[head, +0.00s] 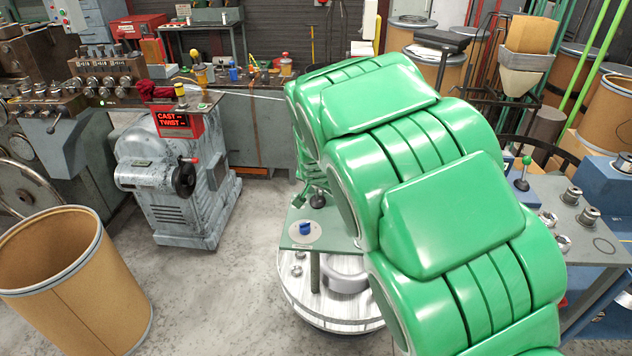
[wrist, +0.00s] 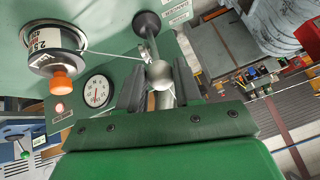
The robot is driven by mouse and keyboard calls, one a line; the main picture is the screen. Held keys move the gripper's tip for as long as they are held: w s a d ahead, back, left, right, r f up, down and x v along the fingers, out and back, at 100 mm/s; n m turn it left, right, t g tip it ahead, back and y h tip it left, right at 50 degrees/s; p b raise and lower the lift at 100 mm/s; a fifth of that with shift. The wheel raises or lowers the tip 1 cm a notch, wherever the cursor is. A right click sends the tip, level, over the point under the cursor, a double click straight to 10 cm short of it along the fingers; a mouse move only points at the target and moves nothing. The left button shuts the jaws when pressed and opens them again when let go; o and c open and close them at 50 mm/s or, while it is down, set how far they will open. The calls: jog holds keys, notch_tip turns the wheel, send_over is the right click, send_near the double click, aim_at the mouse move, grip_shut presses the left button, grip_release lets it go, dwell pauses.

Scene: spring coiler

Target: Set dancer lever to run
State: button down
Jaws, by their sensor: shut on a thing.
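In the wrist view a metal lever runs from a dark round hub (wrist: 147,22) on a green panel to a grey ball knob (wrist: 160,75). I take it for the dancer lever. My gripper (wrist: 160,88) has one dark finger on each side of the knob and is shut on it. Small label plates (wrist: 178,12) sit beside the hub; I cannot read them clearly. In the head view my green arm hides the gripper and the knob.
A wire runs close to the lever. In the head view a grey machine (head: 175,185) and an open drum (head: 75,285) stand left, with clear floor between.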

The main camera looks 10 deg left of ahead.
jog(key=shift+s+f, duration=0.2)
jog(key=shift+f, duration=0.1)
jog(key=c, duration=0.8)
grip_release()
jog(key=shift+r, duration=0.1)
jog(key=shift+w, duration=0.1)
jog(key=shift+r, duration=0.15)
jog(key=shift+v, duration=3.8)
jog(key=shift+d, duration=0.1)
